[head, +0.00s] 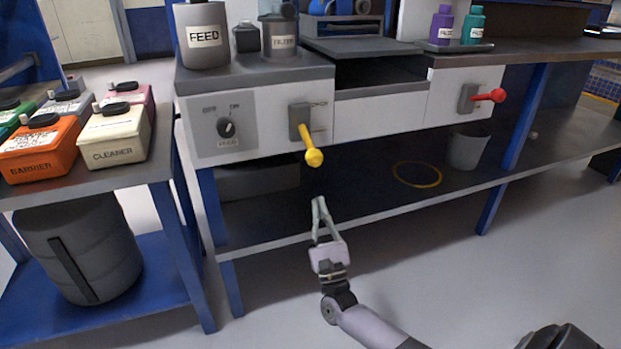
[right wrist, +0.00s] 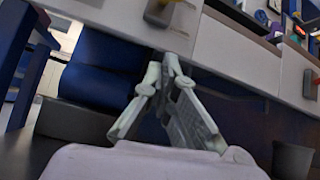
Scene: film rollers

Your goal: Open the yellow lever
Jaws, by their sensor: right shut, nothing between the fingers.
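The yellow lever (head: 313,152) sticks out from a grey mount (head: 299,123) on the white front panel of the machine, slanting down and toward me. My right gripper (head: 317,199) is below the lever in the head view, apart from it, with its fingertips together and nothing between them. In the right wrist view the closed fingertips (right wrist: 169,58) point up toward the panel. My left gripper is not in view.
A red lever (head: 490,96) is on the panel farther right. A FEED knob (head: 227,127) is left of the yellow lever. A lower shelf (head: 380,200) runs under the panel, with a grey bin (head: 467,149) and a yellow ring (head: 417,174). Bottles stand on a table (head: 150,165) at left.

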